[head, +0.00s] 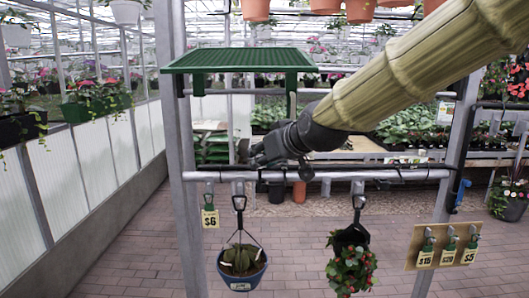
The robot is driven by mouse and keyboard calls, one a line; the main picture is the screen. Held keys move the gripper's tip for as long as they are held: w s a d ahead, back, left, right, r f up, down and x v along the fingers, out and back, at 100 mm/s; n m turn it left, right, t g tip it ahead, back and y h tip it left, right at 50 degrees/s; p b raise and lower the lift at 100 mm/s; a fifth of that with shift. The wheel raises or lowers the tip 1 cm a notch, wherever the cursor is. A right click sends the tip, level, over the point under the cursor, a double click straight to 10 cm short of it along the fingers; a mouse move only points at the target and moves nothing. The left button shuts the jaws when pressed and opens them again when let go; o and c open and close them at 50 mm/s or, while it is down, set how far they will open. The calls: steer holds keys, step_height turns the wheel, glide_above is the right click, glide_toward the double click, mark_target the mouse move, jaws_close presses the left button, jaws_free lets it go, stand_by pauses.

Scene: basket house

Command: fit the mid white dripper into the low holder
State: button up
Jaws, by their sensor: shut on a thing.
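My gripper (268,152) is dark and points left, just above and behind the front metal rail (320,175), below the green slatted canopy. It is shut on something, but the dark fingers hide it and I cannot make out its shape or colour. I cannot pick out a white dripper or a low holder with certainty. Grey clips hang along the rail. One bears a green piece with a $6 tag (209,218). A brown board (443,246) at the lower right has several hooks with green pieces and price tags.
A blue hanging pot (241,271) and a red-flowered basket (351,268) hang below the rail. The green canopy (238,60) is above my gripper. Grey posts (183,200) flank the frame. Plant benches stand behind, and the brick floor is open in front.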

steer(key=shift+w+d, duration=0.15)
steer(key=shift+w, duration=1.05)
steer(key=w+f, duration=0.1)
steer(key=w, duration=0.5)
steer(key=shift+p, duration=0.3)
stand_by(0.6)
steer(key=shift+f, duration=0.25)
steer(key=shift+f+b, duration=0.95)
steer(key=shift+f, duration=0.3)
steer(key=shift+f, duration=0.1)
